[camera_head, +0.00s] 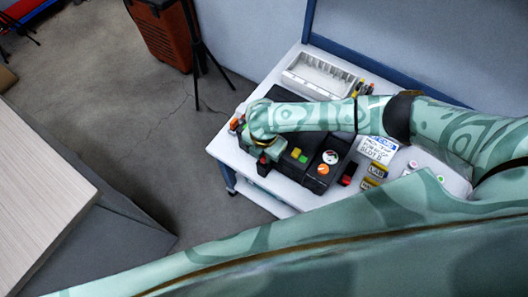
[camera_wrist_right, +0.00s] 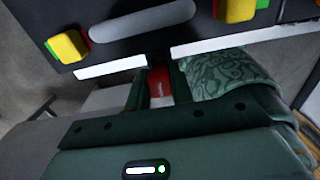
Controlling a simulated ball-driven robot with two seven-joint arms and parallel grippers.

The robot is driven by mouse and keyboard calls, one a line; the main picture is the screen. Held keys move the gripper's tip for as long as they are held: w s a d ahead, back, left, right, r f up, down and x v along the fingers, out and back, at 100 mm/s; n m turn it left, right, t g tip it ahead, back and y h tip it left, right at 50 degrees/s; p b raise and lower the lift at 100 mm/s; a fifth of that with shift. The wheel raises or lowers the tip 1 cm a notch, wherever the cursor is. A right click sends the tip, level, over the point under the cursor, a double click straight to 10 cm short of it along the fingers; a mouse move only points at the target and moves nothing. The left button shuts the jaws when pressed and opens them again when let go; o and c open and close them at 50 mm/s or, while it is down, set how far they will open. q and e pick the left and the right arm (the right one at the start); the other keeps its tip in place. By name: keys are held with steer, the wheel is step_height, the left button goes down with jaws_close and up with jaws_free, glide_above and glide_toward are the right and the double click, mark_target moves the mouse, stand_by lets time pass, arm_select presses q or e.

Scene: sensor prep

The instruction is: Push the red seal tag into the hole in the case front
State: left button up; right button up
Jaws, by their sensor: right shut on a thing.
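My right gripper (camera_head: 264,165) is at the near left side of the dark case (camera_head: 318,172), with my forearm reaching over the case's left part. In the right wrist view, the gripper (camera_wrist_right: 160,92) is shut on the red seal tag (camera_wrist_right: 160,80). The tag sits between the two fingers, its far end close to the dark case (camera_wrist_right: 150,48). I cannot tell whether it touches the case. The hole is not clearly visible; a dark gap shows between two white strips just beyond the tag. My left gripper is not in view.
The case stands on a white table (camera_head: 225,150) and carries colored blocks and a round white dial (camera_head: 330,157). A white bin (camera_head: 318,75) stands behind. Labels (camera_head: 378,148) lie to the right. A black tripod (camera_head: 200,60) stands on the floor beyond the table.

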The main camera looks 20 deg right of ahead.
steer(key=shift+f+p, duration=0.4)
steer(key=shift+f, duration=0.65)
stand_by(3.6)
steer(key=o, duration=1.2)
steer(key=shift+o, duration=0.2)
step_height(320, 180, up, 7)
steer(key=p, duration=0.6)
steer(key=shift+r+p, duration=0.1)
steer(key=shift+p, duration=0.3)
